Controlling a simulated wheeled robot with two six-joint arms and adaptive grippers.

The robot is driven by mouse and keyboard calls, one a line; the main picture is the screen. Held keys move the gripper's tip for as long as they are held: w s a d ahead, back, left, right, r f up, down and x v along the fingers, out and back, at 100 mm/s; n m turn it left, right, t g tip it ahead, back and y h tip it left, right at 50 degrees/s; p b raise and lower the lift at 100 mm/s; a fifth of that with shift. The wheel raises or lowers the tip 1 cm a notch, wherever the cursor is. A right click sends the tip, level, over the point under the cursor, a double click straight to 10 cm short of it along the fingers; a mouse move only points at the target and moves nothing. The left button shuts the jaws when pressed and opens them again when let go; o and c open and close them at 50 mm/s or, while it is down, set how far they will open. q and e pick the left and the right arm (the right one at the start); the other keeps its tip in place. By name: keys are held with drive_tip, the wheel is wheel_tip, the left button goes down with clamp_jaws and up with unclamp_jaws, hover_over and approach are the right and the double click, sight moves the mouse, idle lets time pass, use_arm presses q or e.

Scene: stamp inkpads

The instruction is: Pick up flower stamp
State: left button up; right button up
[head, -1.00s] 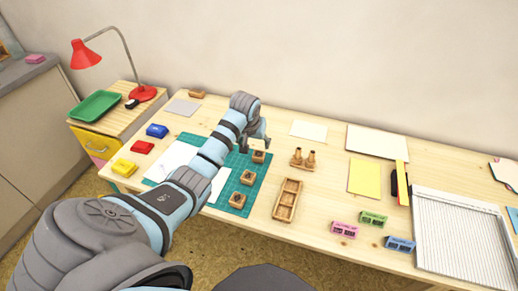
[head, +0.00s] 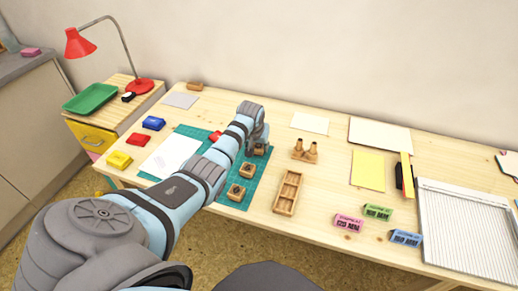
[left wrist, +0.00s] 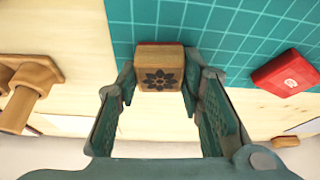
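The flower stamp (left wrist: 158,79) is a small wooden block with a dark flower mark on the face toward the camera and a thin red strip along its far edge. It stands on the green mat; in the head view it shows (head: 260,149) just below my left gripper. My left gripper (left wrist: 160,82) is open, with one finger on each side of the block and only slim gaps visible. Two more wooden stamps, a middle one (head: 247,170) and a near one (head: 236,192), stand on the mat. My right gripper is not in view.
A red inkpad (head: 215,136) lies at the mat's far edge, left of my gripper. A wooden holder with pegs (head: 304,151) and an empty wooden tray (head: 288,192) stand to the right. White paper (head: 170,155) lies on the mat's left part.

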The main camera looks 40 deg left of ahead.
sight(258, 147)
use_arm(q)
drive_tip(key=shift+r, duration=0.1)
drive_tip(key=shift+c, duration=0.2)
drive_tip(key=shift+r, duration=0.35)
wheel_tip(258, 147, up, 19)
drive_tip(key=p, duration=0.4)
drive_tip(key=o, duration=0.4)
drive_tip(key=c, duration=0.4)
